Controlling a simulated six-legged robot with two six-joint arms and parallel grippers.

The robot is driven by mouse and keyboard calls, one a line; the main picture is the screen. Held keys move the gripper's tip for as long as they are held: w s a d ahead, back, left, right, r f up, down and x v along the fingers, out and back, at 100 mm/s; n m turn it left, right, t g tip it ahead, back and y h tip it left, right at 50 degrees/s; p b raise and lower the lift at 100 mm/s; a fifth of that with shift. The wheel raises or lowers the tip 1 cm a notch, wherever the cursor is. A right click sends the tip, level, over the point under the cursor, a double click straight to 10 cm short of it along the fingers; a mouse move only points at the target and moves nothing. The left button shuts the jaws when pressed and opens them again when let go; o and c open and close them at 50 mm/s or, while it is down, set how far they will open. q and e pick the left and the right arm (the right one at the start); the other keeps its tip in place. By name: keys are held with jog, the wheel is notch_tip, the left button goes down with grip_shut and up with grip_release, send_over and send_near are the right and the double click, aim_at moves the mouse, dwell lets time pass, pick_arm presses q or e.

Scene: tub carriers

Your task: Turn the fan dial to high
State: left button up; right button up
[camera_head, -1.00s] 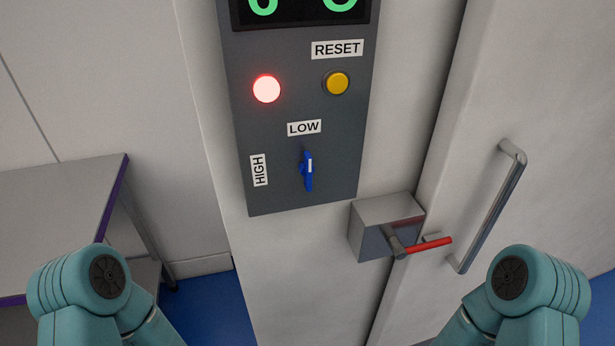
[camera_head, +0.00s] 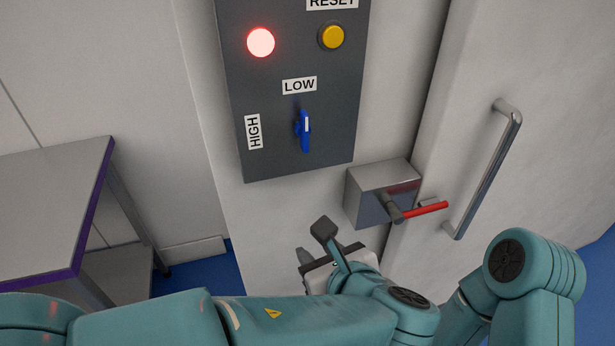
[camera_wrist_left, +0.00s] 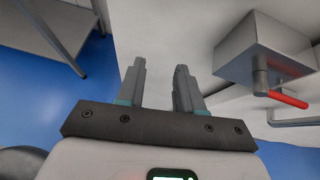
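The fan dial (camera_head: 304,131) is a blue knob low on the dark grey control panel (camera_head: 340,130). Its handle stands upright, with its white mark toward the LOW label (camera_head: 299,85) above it. The HIGH label (camera_head: 253,132) is turned sideways to its left. My left gripper (camera_head: 318,252) is below the panel, apart from the dial and partly hidden by its own wrist parts. In the left wrist view (camera_wrist_left: 160,68) its two fingers stand apart with nothing between them; the dial is not in that view. My right gripper is out of view.
A lit red lamp (camera_head: 261,42) and a yellow button (camera_head: 331,36) sit above the dial. A metal box (camera_head: 368,195) with a red-handled lever (camera_head: 424,209) juts out right of my left gripper. A door handle (camera_head: 487,170) is farther right; a metal table (camera_head: 50,205) stands left.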

aim_at(307, 121)
pick_arm(q)
jog(key=s+d+r+m+t, duration=0.1)
jog(key=s+d+r+t, duration=0.15)
jog(key=r, duration=0.65)
jog(key=s+d+r+m+t, duration=0.1)
jog(key=s+r+t, duration=0.3)
jog(key=r, duration=0.5)
jog(key=shift+y, duration=0.3)
jog(key=p+x, duration=0.2)
jog(key=x, duration=1.4)
jog(key=shift+w+a+r+p, duration=0.1)
jog(key=shift+w+a+p, duration=0.15)
jog(key=shift+p, duration=0.15)
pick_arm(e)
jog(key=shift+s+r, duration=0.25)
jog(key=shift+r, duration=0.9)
pick_arm(q)
grip_shut()
